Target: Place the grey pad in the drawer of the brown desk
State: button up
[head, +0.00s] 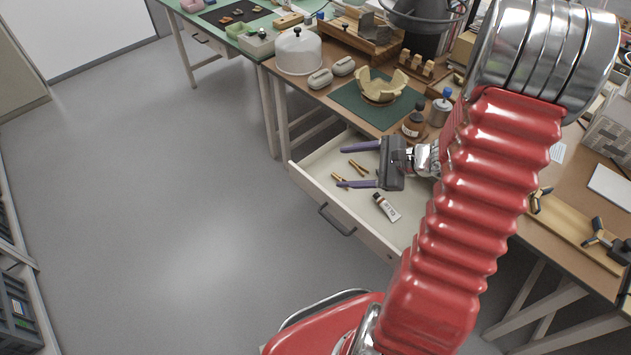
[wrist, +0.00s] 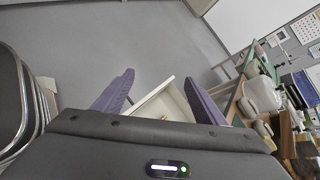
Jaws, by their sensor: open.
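The brown desk (head: 388,122) has its drawer (head: 311,190) pulled open. My gripper (head: 342,167) is over the drawer, with its purple fingers spread and nothing between them. In the wrist view, its fingers (wrist: 160,76) are apart, with part of the drawer (wrist: 174,100) showing between them. I cannot clearly make out a grey pad. Two grey rounded pieces, one (head: 320,79) beside the other (head: 344,66), lie on the desk by the white dome; I cannot tell whether either is the pad. My arm hides part of the desk.
The drawer holds brass-coloured pieces (head: 358,167) and a small tube (head: 387,207). A partly rebuilt bowl (head: 380,88) stands on a green mat (head: 348,97), near a brown bottle (head: 414,121). A white dome (head: 298,52) stands at the desk's left end. The floor at left is clear.

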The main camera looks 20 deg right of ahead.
jog(key=s+a+r+n+g+h, duration=0.1)
jog(key=s+a+r+n+g, duration=0.2)
jog(key=s+a+r+n, duration=0.25)
jog(key=s+a+r+n+g+h, duration=0.1)
jog(key=s+a+r+n+g, duration=0.15)
jog(key=a+r+n, duration=0.5)
jog(key=s+a+r+n+t+h, duration=0.2)
jog(key=s+a+r+n+h, duration=0.1)
jog(key=s+r+n+h, duration=0.2)
notch_tip(320, 180, up, 2)
jog(key=s+n, duration=0.3)
jog(key=shift+a+n+h, duration=0.3)
jog(key=shift+a+h, duration=0.1)
jog(key=shift+c, duration=0.6)
